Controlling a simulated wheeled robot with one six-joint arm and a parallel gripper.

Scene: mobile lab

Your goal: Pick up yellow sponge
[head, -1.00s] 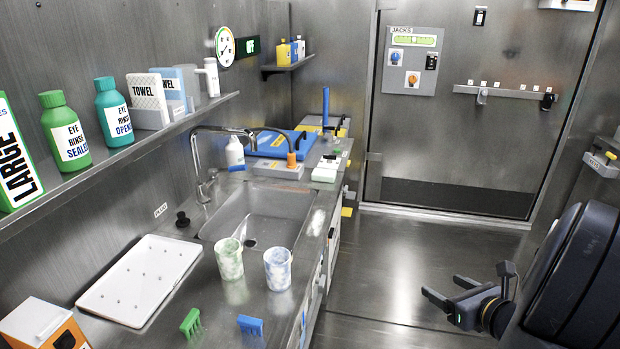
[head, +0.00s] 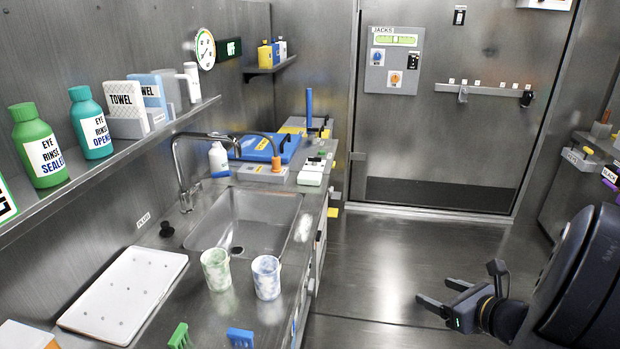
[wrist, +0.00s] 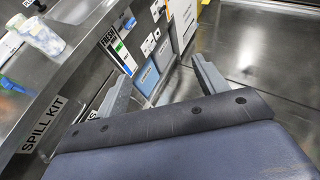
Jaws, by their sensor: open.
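I cannot make out a yellow sponge with certainty in either view. A small yellow patch (head: 333,212) shows low at the far end of the counter front, too small to identify. My gripper (head: 437,292) is open and empty, over the floor to the right of the counter. It is well apart from the sink and the counter's far end. In the wrist view its two fingers (wrist: 160,85) are spread, with cabinet fronts and floor beyond them.
The counter holds a sink (head: 245,215), two mottled cups (head: 216,270), a white drain board (head: 125,290) and a blue case (head: 265,147). A bottle shelf (head: 110,160) runs above at left. A closed door (head: 440,140) stands behind. The middle floor (head: 380,260) is clear.

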